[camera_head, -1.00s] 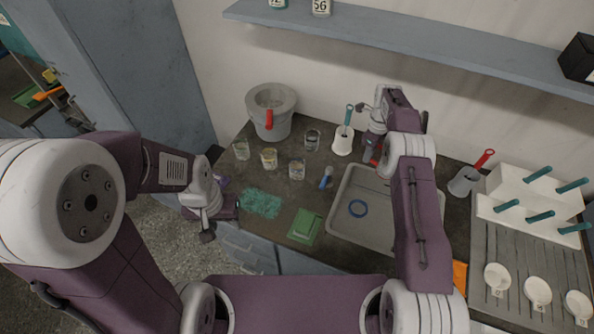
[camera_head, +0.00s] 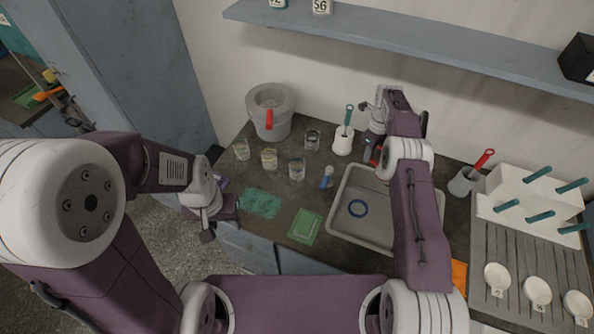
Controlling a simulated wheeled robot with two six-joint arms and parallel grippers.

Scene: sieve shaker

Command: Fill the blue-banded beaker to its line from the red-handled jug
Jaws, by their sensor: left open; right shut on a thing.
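Several small clear beakers stand on the dark counter: one at the left (camera_head: 241,150), one in the middle (camera_head: 269,159), one at the front right (camera_head: 297,169) and one at the back (camera_head: 312,140). Their bands and fill levels are too small to read, so I cannot tell which is blue-banded. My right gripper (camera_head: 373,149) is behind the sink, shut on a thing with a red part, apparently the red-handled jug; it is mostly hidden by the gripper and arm. My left gripper (camera_head: 208,226) is open and empty near the counter's left front edge.
A grey bucket (camera_head: 284,126) with a red strip stands at the back. A sink (camera_head: 345,222) holds a blue ring. A shelf (camera_head: 420,48) hangs above.

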